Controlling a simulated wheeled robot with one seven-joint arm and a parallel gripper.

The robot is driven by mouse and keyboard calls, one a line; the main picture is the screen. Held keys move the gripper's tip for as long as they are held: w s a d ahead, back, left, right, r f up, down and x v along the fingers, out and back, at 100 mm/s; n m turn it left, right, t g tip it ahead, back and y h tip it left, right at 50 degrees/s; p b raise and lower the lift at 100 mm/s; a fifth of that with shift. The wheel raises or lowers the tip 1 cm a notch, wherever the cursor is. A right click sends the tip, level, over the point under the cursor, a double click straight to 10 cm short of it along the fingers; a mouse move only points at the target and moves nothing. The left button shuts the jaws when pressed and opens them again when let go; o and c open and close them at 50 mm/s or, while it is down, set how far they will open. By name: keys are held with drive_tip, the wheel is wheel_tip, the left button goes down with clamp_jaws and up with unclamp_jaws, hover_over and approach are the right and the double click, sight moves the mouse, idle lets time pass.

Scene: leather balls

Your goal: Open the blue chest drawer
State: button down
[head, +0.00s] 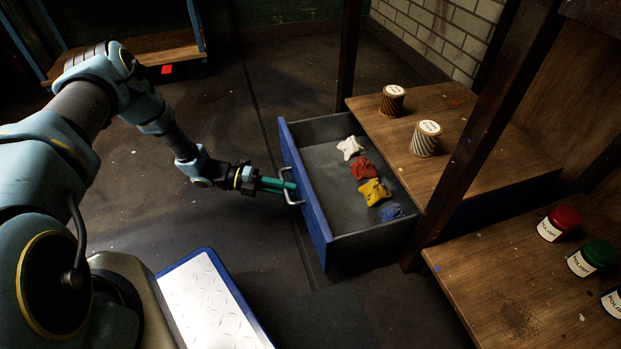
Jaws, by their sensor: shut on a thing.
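The blue chest drawer (306,202) stands pulled out from under a wooden top (475,165), with its blue front facing left. A pale bar handle (291,193) is on that front. My gripper (286,187), with green fingers, is shut on the handle. The fingertips partly cover the handle. Inside the drawer lie a white cloth-like piece (350,148), a red one (364,169), a yellow one (374,192) and a blue one (391,212), in a row along the right side of the grey floor.
Two spools (426,138) stand on the wooden top. Polish jars with red (565,216) and green (600,251) lids stand on a lower-right table (500,275). Dark posts (480,130) rise by the chest.

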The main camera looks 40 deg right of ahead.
drive_tip(key=shift+w+a, duration=0.35)
drive_tip(key=shift+a, duration=0.5)
drive_tip(key=shift+w+a, duration=0.35)
drive_tip(key=shift+a, duration=0.5)
drive_tip(key=shift+w+a, duration=0.35)
drive_tip(key=shift+a, duration=0.5)
drive_tip(key=c, duration=1.1)
unclamp_jaws()
drive_tip(key=p+v, duration=0.2)
drive_tip(key=v, duration=0.8)
drive_tip(key=shift+w+a+r+p, duration=0.15)
drive_tip(key=shift+w+a+p, duration=0.1)
drive_tip(key=shift+p, duration=0.15)
